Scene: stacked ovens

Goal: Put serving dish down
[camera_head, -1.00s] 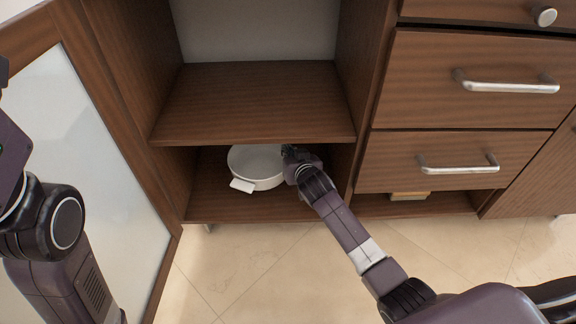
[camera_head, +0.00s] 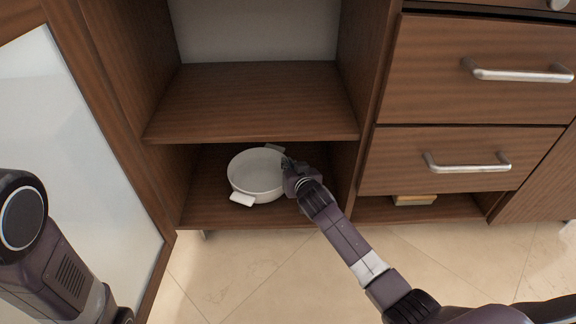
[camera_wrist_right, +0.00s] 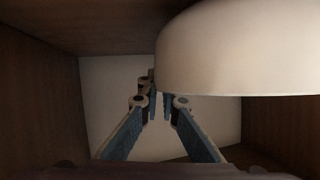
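The serving dish (camera_head: 256,184) is white and round, with two flat handles. It is upright inside the lower compartment of the open cabinet, over the lower shelf (camera_head: 215,214). I cannot tell whether its base touches the shelf. My right gripper (camera_head: 286,165) is at the dish's right rim, its fingers close together against the dish wall. My left gripper is outside the head view; only part of that arm shows at the left.
The upper shelf (camera_head: 255,100) lies just above and behind the dish. The open cabinet door (camera_head: 85,140) stands at the left. Closed drawers (camera_head: 470,80) with metal handles are at the right. The lower shelf has bare room to the left of the dish.

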